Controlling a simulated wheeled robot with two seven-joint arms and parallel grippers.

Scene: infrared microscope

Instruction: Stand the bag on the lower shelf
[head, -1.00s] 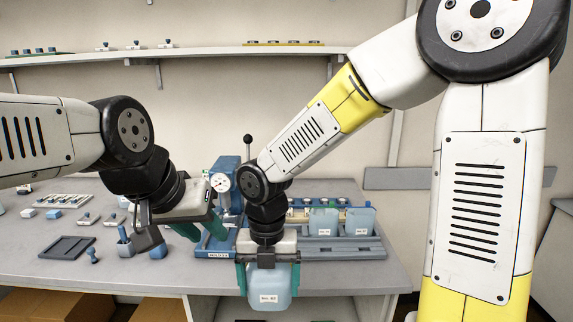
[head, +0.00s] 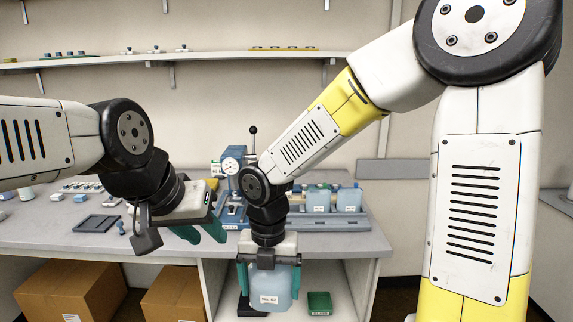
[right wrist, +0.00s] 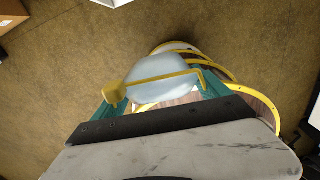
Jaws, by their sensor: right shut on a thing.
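A translucent pale blue bag (head: 270,287) with a white label hangs upright between the fingers of my right gripper (head: 269,278), which is shut on it. In the right wrist view the bag (right wrist: 155,80) shows from above, with a yellow strip across its top, between the green fingers. In the head view the bag is in front of the bench and overlaps the opening of the lower shelf (head: 338,300) under the worktop. Whether it touches the shelf cannot be told. My left gripper (head: 203,233) is at the bench's front edge with its green fingers apart and nothing visible between them.
On the worktop (head: 170,245) stand a blue rack (head: 325,222) with two similar bags and a blue press with a dial (head: 231,166). A green box (head: 319,303) and a dark object sit in the lower compartment. Cardboard boxes (head: 72,290) are under the bench at left.

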